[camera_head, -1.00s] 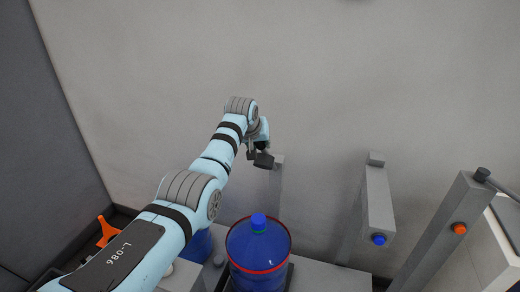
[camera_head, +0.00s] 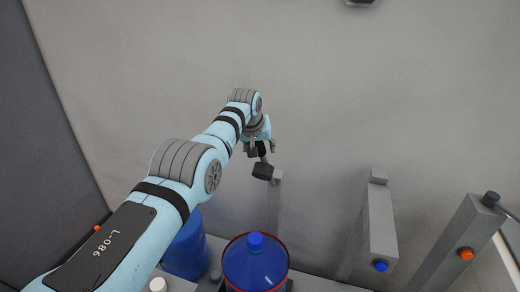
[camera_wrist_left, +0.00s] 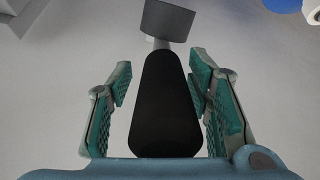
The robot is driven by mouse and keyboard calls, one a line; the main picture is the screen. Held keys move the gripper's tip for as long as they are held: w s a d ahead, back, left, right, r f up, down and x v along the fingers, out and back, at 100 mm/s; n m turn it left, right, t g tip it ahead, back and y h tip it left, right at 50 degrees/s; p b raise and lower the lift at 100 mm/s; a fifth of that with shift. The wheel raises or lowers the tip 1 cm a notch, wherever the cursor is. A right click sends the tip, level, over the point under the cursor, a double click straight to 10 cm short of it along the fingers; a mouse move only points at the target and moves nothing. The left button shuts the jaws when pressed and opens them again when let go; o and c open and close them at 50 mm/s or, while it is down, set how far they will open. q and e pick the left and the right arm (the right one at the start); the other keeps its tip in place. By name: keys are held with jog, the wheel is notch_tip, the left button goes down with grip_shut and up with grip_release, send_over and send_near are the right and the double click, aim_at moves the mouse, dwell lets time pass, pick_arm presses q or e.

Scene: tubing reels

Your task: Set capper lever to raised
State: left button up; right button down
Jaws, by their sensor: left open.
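The capper lever has a black tapered handle (camera_wrist_left: 165,105) on a short grey shaft, with a grey cylindrical hub (camera_wrist_left: 168,22) at its far end in the left wrist view. In the head view its dark hub (camera_head: 262,171) sits by the top of a grey post (camera_head: 275,190), and the handle points up and away from it. My left gripper (camera_head: 260,147) is open, with its green-padded fingers on either side of the handle. Gaps show between the pads and the handle in the left wrist view (camera_wrist_left: 162,75). My right gripper is not in view.
A blue bottle (camera_head: 252,270) stands in front of the post, with a blue container (camera_head: 187,248) to its left. To the right are a grey post with a blue button (camera_head: 380,265) and another with an orange button (camera_head: 466,254). A wall lies behind.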

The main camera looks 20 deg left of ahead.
pick_arm(q)
jog(key=v, duration=1.1)
jog(key=shift+s+r, duration=0.25)
jog(key=shift+r, duration=0.1)
jog(key=shift+w, duration=0.1)
